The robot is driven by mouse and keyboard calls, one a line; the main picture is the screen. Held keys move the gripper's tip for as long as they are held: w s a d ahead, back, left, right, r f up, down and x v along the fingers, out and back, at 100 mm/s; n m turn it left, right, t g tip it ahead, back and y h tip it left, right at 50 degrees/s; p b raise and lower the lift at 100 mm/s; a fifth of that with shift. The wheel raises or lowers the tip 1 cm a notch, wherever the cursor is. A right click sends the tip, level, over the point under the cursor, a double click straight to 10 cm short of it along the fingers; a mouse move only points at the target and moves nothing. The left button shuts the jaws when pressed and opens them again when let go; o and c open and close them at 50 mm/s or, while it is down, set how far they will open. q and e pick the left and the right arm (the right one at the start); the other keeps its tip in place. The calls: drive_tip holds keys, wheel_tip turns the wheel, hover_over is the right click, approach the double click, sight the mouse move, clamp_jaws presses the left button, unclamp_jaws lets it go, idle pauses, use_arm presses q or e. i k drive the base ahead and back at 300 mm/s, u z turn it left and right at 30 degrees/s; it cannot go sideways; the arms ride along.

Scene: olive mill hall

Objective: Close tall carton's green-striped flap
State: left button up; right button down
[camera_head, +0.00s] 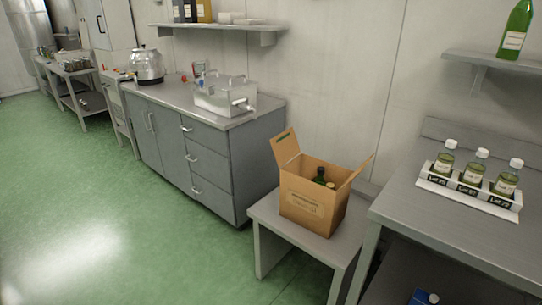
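The tall cardboard carton (312,205) stands upright on a low grey bench (268,212), with a label on its front. Its top is open. One flap (286,148) stands up at the left, and another flap (360,169) leans outward at the right, seen nearly edge-on. A dark green bottle (319,176) and a tan-topped item show inside the opening. I cannot make out a green stripe on either flap. Neither of my grippers is in view.
Right of the carton, a higher grey table (445,235) holds a white rack (475,190) with three small bottles. The green floor (110,220) in front is clear.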

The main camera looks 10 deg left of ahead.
sight(286, 147)
drive_tip(key=u, duration=1.35)
drive_tip(key=i, duration=1.6)
drive_tip(key=z, duration=0.15)
